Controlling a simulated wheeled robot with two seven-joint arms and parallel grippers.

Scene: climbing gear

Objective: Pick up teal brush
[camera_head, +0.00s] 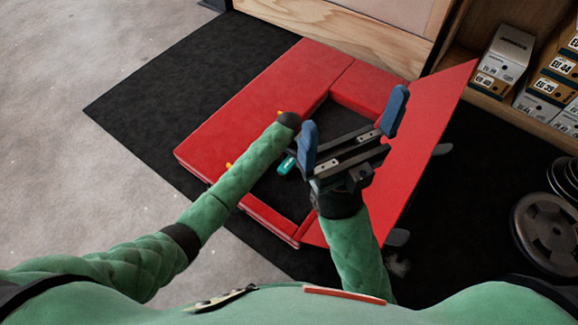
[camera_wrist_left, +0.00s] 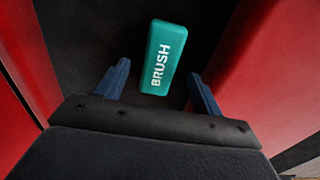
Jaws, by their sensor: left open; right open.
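The teal brush (camera_head: 287,165) lies in the dark well of a red open box (camera_head: 235,120), mostly hidden in the head view by my arms. In the left wrist view the brush (camera_wrist_left: 163,57) shows its white "BRUSH" lettering. My left gripper (camera_wrist_left: 158,70) is open, with blue fingers on both sides of the brush's near end. I see a gap beside each finger. In the head view the left fingers are hidden. My right gripper (camera_head: 353,108) is open and empty, blue fingers spread wide, above the box and to the right of my left wrist.
A red panel (camera_head: 430,135) slants along the box's right side. The box stands on a black mat (camera_head: 150,110). Shoe boxes (camera_head: 505,55) fill a shelf at upper right, and weight plates (camera_head: 545,230) lie at the right edge. Grey floor is clear at left.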

